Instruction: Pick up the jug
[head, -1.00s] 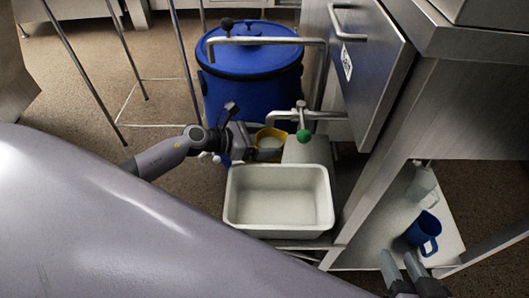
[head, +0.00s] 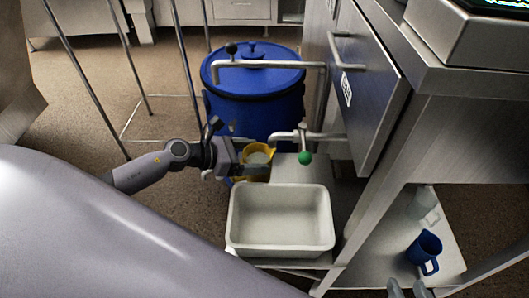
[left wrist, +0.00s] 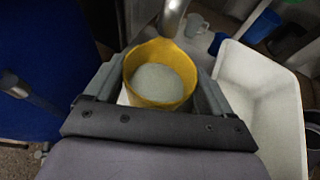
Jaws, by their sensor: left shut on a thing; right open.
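A yellow jug (head: 260,149) with pale contents is near the tap, in front of the blue barrel in the head view. My left gripper (head: 252,168) is shut on it, with one finger on each side. In the left wrist view the yellow jug (left wrist: 160,103) is upright between the fingers (left wrist: 160,95), and the pale contents show inside. A metal pipe end is close above its far rim. The jug's underside is hidden. A blue jug (head: 424,248) stands on the low shelf at the right. My right gripper (head: 408,289) is open and empty at the bottom edge, partly cut off.
A white basin (head: 280,241) stands just in front of the yellow jug. A tap with a green knob (head: 305,158) is close to its right. The large blue barrel (head: 254,88) is behind. A pale translucent jug (head: 423,202) stands on the low shelf. Steel bench legs flank the shelf.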

